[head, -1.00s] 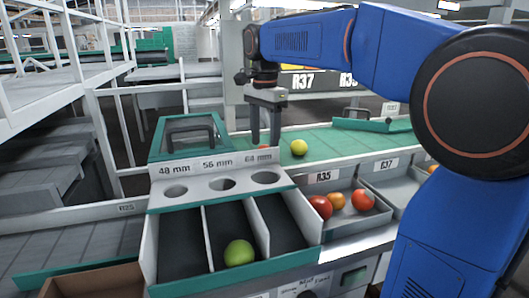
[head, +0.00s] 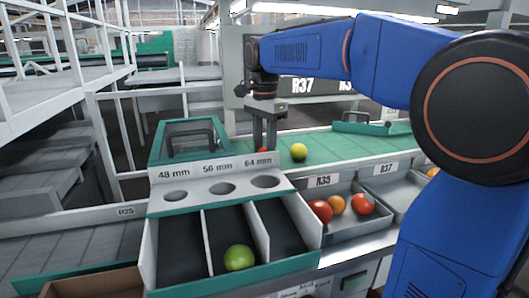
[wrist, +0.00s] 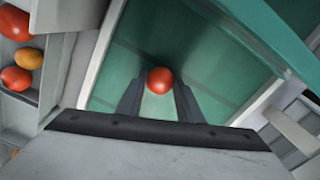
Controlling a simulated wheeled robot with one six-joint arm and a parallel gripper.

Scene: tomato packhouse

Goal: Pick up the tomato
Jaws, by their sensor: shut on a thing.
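A red tomato (wrist: 160,80) sits between the fingertips of my gripper (wrist: 158,90) in the wrist view, over the green belt. My gripper is shut on it. In the head view my gripper (head: 265,146) points down at the belt, and only a small part of the red tomato (head: 262,150) shows by its fingers. A yellow-green tomato (head: 299,151) lies on the green belt (head: 330,141) just to the right of the gripper.
The sizing box (head: 147,250) in front has three compartments, with a green tomato (head: 239,257) in the middle one. The R35 tray (head: 372,222) holds red and orange tomatoes. A green-framed bin (head: 160,138) stands left of the gripper.

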